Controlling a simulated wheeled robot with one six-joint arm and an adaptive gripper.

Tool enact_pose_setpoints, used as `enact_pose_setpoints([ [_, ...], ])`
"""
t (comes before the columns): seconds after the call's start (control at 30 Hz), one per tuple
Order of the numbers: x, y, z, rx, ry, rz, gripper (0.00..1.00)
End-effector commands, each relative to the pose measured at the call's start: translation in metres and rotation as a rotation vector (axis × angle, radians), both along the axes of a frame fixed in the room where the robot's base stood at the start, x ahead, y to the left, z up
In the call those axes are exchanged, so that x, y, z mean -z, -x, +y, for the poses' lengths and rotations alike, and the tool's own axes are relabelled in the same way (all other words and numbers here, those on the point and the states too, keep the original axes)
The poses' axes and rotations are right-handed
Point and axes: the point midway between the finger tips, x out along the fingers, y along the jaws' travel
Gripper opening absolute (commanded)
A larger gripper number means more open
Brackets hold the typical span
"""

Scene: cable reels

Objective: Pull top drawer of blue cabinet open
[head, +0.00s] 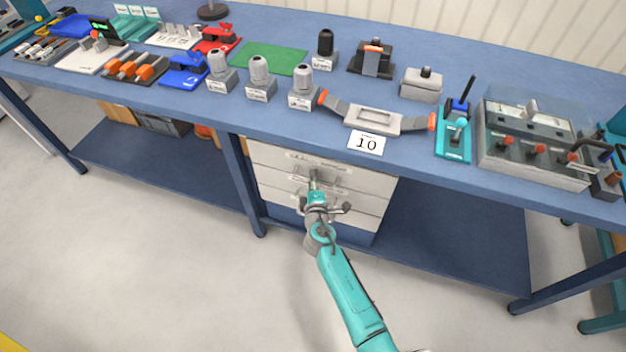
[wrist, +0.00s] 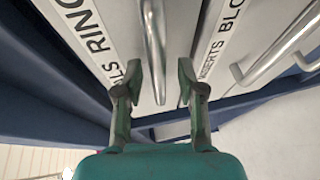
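The cabinet (head: 372,205) under the workbench has pale grey drawer fronts above a blue base. Its top drawer (head: 275,155) looks flush with the cabinet front. My gripper (head: 316,184) is at the drawer fronts, near the cabinet's middle. In the wrist view my gripper (wrist: 158,82) has its two fingers apart, one on each side of a metal bar handle (wrist: 153,45). Gaps show between the handle and both fingers. I cannot tell surely which drawer this handle belongs to. My gripper and arm hide part of the lower fronts in the head view.
The blue workbench (head: 190,100) above carries fixtures and a number 10 card (head: 366,143). A bench leg (head: 240,185) stands just left of the cabinet. More bar handles (wrist: 280,50) show at right in the wrist view. The floor (head: 180,270) in front is clear.

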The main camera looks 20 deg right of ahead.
Motion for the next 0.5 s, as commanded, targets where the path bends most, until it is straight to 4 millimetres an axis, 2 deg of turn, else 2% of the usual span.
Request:
enact_pose_setpoints([
  [0.33, 0.0001, -0.0031, -0.0006, 0.0, -0.001, 0.0, 0.39],
  [0.5, 0.0001, -0.003, -0.0005, 0.0, -0.001, 0.0, 0.0],
])
